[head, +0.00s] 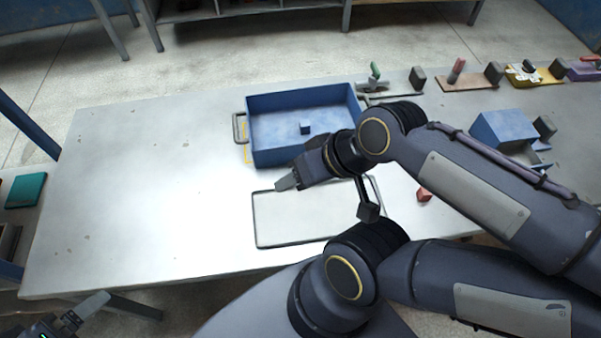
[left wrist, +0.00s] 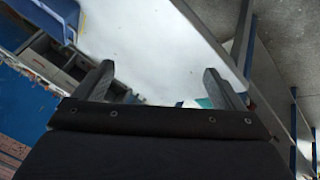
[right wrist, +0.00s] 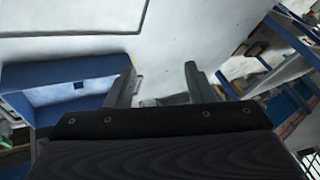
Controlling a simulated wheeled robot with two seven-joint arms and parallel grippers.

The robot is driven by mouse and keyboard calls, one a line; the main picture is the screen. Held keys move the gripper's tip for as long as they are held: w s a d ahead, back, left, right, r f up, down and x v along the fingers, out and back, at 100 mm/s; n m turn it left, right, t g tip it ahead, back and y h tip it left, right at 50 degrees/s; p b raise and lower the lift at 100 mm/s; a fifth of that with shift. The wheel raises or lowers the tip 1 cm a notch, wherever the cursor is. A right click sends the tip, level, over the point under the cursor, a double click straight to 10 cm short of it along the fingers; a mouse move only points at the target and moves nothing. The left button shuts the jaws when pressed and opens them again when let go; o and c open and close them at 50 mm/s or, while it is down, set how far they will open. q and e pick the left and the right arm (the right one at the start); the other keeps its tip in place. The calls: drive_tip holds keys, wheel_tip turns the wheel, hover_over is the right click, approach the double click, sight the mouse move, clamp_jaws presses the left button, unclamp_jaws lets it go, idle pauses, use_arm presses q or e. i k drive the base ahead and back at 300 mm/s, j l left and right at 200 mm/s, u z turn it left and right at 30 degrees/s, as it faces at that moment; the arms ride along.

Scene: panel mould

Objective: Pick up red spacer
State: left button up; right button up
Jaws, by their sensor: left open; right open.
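A small red piece (head: 424,195), probably the red spacer, lies on the table right of the white tray, partly hidden by my right arm. Another reddish piece (head: 456,72) stands on a brown plate at the back right. My right gripper (head: 287,184) is open and empty above the back left part of the tray. Its two fingers also show apart in the right wrist view (right wrist: 159,72). My left gripper (head: 92,303) is at the lower left, off the table's front edge. In the left wrist view (left wrist: 158,78) it is open and empty.
Several plates with parts line the back right, near a blue block (head: 502,128). The table's left half (head: 140,190) is clear.

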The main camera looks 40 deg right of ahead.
sight(423, 194)
drive_tip(key=z, duration=2.6)
drive_tip(key=i+l, duration=0.1)
drive_tip(key=l, duration=0.7)
drive_tip(key=i+l, duration=0.15)
drive_tip(key=l, duration=0.2)
drive_tip(key=u, duration=0.4)
drive_tip(key=l+u, duration=0.1)
drive_tip(key=u, duration=0.75)
drive_tip(key=l+u, duration=0.1)
drive_tip(key=u, duration=0.75)
drive_tip(key=k+l, duration=0.05)
